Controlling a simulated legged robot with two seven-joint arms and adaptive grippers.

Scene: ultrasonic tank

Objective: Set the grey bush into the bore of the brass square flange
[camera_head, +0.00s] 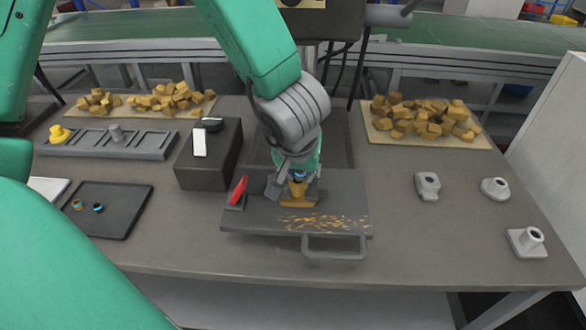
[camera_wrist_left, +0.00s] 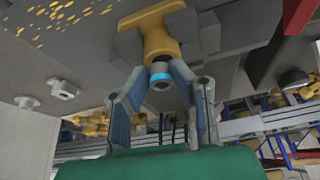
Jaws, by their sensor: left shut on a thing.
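The brass square flange (camera_head: 300,200) sits on a grey fixture plate (camera_head: 262,218) with a red lever (camera_head: 238,190) at its left; its neck points up. In the wrist view the flange (camera_wrist_left: 152,25) is at the top, its neck towards my fingers. My left gripper (camera_head: 298,178) is above the neck and shut on the grey bush (camera_wrist_left: 160,73), which carries a blue band. The bush is in line with the neck and its end is at the mouth. How deep it sits in the bore is hidden. My right gripper is out of view.
Brass shavings (camera_head: 325,222) lie on the plate, which has a front handle (camera_head: 335,254). A dark box (camera_head: 208,160) stands to the left, beyond a black tray (camera_head: 120,215) with two small rings. Several grey flanged parts (camera_head: 528,241) stand at the right. The front right table is clear.

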